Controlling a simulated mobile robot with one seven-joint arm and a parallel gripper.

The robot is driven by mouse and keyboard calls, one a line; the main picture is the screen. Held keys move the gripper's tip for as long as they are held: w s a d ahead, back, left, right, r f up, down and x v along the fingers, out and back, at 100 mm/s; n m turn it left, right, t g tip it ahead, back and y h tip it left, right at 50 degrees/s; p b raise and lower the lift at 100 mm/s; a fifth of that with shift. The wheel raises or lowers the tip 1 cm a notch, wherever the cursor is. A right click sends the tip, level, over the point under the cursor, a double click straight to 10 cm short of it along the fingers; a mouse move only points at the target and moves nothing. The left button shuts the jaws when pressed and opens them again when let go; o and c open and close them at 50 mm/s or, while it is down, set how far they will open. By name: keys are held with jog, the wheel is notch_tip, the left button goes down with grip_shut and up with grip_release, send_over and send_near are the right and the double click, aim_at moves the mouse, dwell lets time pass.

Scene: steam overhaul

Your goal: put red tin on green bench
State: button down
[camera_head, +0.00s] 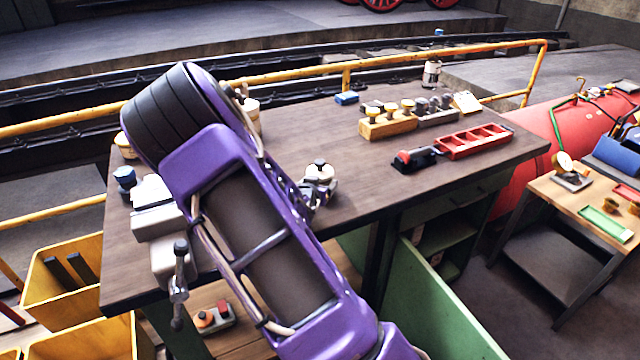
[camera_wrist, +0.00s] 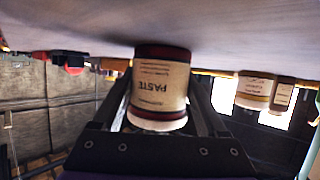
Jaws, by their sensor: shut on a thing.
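A cream-labelled tin (camera_wrist: 160,88) with dark red bands and the word PASTE sits between the fingers of my gripper (camera_wrist: 160,80) in the wrist view. The gripper is shut on it. The label reads upside down, with the brown bench top above it in the picture, so the tin is upright. Its red base is at or very near the bench top; I cannot tell if they touch. The workbench (camera_head: 300,125) has a dark brown top and green panels below.
Cream tins (camera_wrist: 255,90) show right in the wrist view. The bench's middle is mostly clear. A smaller table (camera_head: 560,200) is at right.

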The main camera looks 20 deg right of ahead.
grip_release()
jog(key=shift+r+p, duration=0.3)
jog(key=shift+p, duration=0.15)
jog(key=v, duration=1.1)
jog(key=shift+s+a+p, duration=0.2)
jog(key=shift+s+p, duration=0.05)
jog(key=shift+p, duration=0.15)
jog(key=shift+s+a+r, duration=0.1)
jog(key=shift+s, duration=0.1)
